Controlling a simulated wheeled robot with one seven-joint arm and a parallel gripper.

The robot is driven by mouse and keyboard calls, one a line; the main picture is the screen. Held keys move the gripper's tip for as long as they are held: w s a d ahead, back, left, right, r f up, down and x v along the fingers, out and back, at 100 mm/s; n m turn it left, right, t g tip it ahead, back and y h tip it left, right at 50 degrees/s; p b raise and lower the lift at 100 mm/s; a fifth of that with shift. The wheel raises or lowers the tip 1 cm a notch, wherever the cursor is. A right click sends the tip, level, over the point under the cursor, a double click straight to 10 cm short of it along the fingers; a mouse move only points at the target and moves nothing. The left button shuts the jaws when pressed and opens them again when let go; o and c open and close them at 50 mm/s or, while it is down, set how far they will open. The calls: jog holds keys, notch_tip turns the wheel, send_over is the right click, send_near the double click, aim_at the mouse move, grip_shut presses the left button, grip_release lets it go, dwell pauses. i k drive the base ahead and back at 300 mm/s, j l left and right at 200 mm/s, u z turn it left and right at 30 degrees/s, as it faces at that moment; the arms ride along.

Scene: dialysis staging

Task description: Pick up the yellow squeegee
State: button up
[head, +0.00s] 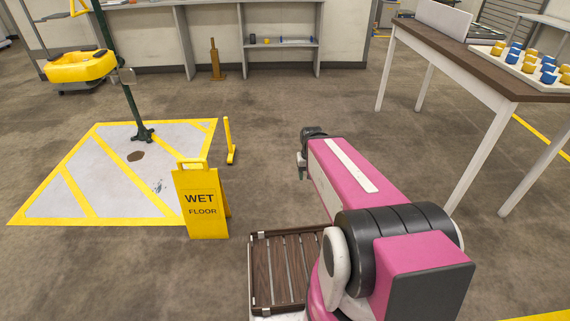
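A yellow wet floor sign (203,203) stands nearer, left of my arm. A table (470,62) with blue and yellow pieces on a board is at the right. Grey floor between is clear.

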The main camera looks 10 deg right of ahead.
aim_at(229, 138)
jog(key=i+u, duration=0.15)
jog(key=i, duration=0.45)
jog(key=i+l+u, duration=0.1)
jog(key=i, duration=0.55)
jog(key=i+l+u, duration=0.15)
jog(key=i, duration=0.45)
jog(key=i+l+u, duration=0.1)
jog(key=i, duration=0.55)
